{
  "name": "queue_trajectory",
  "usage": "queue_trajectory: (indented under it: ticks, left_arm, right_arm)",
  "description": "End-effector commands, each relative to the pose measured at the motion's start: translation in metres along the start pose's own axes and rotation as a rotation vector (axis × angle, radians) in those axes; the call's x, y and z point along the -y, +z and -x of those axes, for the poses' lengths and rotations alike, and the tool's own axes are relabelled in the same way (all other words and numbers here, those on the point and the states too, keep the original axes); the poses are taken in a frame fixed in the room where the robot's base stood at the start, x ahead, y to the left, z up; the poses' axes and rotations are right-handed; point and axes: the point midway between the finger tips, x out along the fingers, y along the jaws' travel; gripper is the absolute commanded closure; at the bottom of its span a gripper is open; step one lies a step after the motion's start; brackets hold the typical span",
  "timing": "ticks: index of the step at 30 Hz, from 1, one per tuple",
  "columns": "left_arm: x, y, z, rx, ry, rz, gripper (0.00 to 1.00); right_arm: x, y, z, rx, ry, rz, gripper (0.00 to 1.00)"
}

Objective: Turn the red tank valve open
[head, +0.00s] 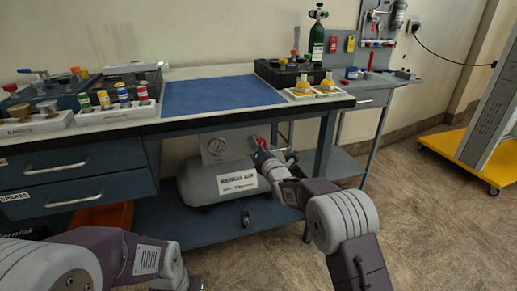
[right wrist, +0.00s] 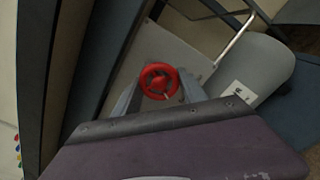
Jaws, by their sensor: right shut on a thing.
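The red tank valve (right wrist: 158,81) is a small spoked handwheel. It shows in the right wrist view between the two fingers of my right gripper (right wrist: 161,92), which is shut on it. In the head view my right gripper (head: 257,146) reaches under the bench to the red valve (head: 261,141), which is partly hidden behind it. The grey tank (head: 205,186) with a white label lies on the lower shelf beside the gripper.
The workbench top with a blue mat (head: 222,95) is above my right gripper, and a bench leg (head: 322,147) stands to its right. A green cylinder (head: 317,42) stands at the back.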

Motion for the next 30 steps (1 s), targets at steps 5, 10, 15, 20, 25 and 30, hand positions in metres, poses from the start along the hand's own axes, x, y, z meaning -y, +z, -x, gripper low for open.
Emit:
queue_trajectory:
  ticks: [5,10,15,20,25,30]
  left_arm:
    - [0.0,0.001,-0.007,0.0,0.0,0.0,1.0]
    - [0.0,0.001,-0.012,0.0,0.0,0.0,1.0]
    - [0.0,0.002,-0.016,0.0,0.0,0.0,1.0]
    - [0.0,0.002,-0.018,0.0,0.0,0.0,1.0]
    - [0.0,0.002,-0.02,0.0,0.0,0.0,1.0]
    - [0.0,0.002,-0.02,0.0,0.0,0.0,1.0]
  right_arm:
    - [0.003,-0.004,0.0,-0.005,-0.002,0.159,0.91]
    - [0.004,-0.004,0.0,-0.006,-0.003,0.297,0.91]
    - [0.004,-0.003,0.0,-0.006,-0.002,0.407,0.91]
    - [0.004,-0.003,0.0,-0.007,-0.002,0.481,0.91]
    - [0.004,-0.003,0.0,-0.008,-0.003,0.527,0.91]
    - [0.004,-0.003,0.0,-0.008,-0.003,0.547,0.91]
